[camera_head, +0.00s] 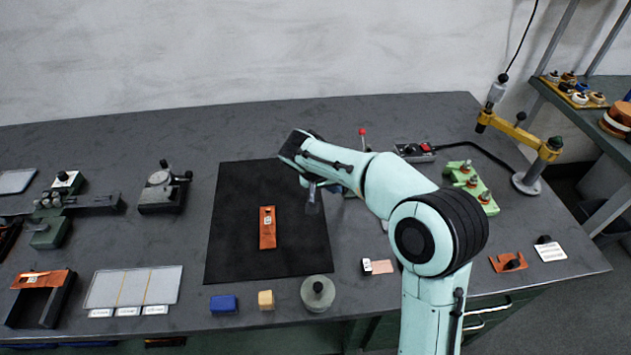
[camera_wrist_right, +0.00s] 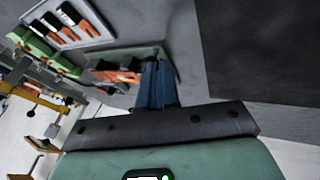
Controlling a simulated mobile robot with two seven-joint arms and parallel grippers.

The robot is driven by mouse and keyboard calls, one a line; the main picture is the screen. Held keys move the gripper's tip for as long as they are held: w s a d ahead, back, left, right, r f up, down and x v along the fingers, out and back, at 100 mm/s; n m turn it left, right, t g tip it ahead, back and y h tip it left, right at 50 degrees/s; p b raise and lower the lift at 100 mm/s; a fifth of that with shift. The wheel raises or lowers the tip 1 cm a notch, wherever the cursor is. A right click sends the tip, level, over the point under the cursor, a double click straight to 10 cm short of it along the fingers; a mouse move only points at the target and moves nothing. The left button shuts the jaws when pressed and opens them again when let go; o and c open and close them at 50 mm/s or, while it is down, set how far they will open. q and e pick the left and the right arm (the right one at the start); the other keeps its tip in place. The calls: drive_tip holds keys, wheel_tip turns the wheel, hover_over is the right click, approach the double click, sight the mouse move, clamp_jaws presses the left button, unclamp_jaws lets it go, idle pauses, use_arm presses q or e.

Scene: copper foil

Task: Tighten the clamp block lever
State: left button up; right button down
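A lever with a red ball tip (camera_head: 362,132) stands up just behind my right forearm in the head view. The body below it is largely hidden by the arm, so I cannot tell for sure that it is the clamp block. My right gripper (camera_head: 313,205) points down over the right part of the black mat, left of the lever and apart from it. Its two blue-grey fingers (camera_wrist_right: 157,85) lie side by side in the right wrist view, shut with nothing seen between them. My left gripper is out of view.
A copper-coloured strip (camera_head: 267,228) lies on the black mat (camera_head: 240,190). A green block with several knobs (camera_head: 470,185) and a yellow jointed arm (camera_head: 520,132) stand to the right. A grey round weight (camera_head: 317,293) and blue block (camera_head: 224,304) sit near the front edge.

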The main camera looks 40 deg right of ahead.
drive_tip(key=s+n+b, duration=0.1)
drive_tip(key=s+d+n+t+b, duration=0.1)
drive_tip(key=shift+s+f+n, duration=0.15)
drive_tip(key=shift+s+n, duration=0.05)
drive_tip(key=shift+n, duration=0.2)
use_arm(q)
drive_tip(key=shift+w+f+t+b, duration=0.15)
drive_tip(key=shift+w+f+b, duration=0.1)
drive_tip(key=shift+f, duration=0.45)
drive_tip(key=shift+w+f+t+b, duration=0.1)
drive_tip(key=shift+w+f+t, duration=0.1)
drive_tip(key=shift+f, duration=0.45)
use_arm(e)
drive_tip(key=shift+s+d, duration=0.35)
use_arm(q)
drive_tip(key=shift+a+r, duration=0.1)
